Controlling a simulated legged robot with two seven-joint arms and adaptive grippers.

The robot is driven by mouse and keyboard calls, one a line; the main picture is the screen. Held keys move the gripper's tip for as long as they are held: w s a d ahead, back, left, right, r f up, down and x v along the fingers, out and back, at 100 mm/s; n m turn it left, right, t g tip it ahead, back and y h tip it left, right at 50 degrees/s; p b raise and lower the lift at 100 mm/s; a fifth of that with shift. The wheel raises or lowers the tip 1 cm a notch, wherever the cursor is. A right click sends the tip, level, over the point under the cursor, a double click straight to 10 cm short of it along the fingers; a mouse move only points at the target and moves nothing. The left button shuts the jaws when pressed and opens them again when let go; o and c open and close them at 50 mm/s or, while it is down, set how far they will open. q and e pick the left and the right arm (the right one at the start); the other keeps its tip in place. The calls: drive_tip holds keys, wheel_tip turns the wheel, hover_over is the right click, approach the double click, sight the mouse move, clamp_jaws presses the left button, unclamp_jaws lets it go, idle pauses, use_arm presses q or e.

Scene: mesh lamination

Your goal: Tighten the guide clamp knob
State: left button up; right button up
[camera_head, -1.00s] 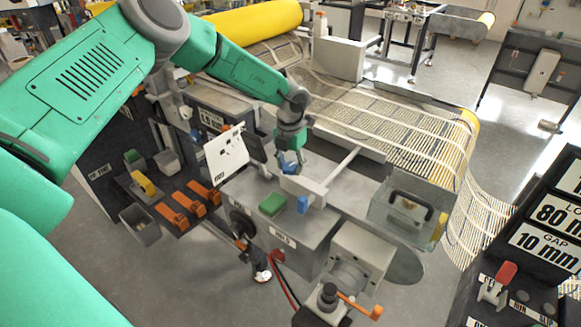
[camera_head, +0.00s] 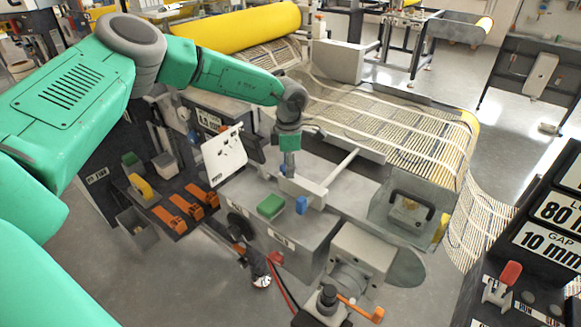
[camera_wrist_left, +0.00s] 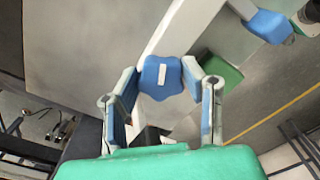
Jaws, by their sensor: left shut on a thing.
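The guide clamp knob (camera_wrist_left: 160,77) is a blue lobed knob with a white mark on its top. In the left wrist view it sits between the fingertips of my left gripper (camera_wrist_left: 160,80), which is shut on it. In the head view my left gripper (camera_head: 288,168) points down at the far end of the light grey guide bar (camera_head: 312,189), and its fingers largely hide the knob. A second blue knob (camera_head: 302,205) stands at the near end of the guide; it also shows in the left wrist view (camera_wrist_left: 268,25).
A green block (camera_head: 271,206) lies on the grey machine top beside the guide. A white tilted panel (camera_head: 224,155) stands left of the gripper. A clear cover with a dark handle (camera_head: 410,204) is to the right. Striped mesh (camera_head: 400,140) runs behind.

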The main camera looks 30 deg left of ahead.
use_arm(q)
drive_tip(key=m, duration=0.4)
drive_tip(key=shift+w+a+r+m, duration=0.1)
drive_tip(key=shift+a+r+m, duration=0.15)
drive_tip(key=shift+m, duration=0.15)
idle(0.4)
drive_tip(key=o, duration=1.1)
drive_tip(key=shift+o, duration=0.2)
drive_tip(key=shift+f, duration=0.1)
wheel_tip(320, 180, up, 12)
drive_tip(key=shift+a, duration=0.15)
drive_tip(key=shift+f, duration=0.1)
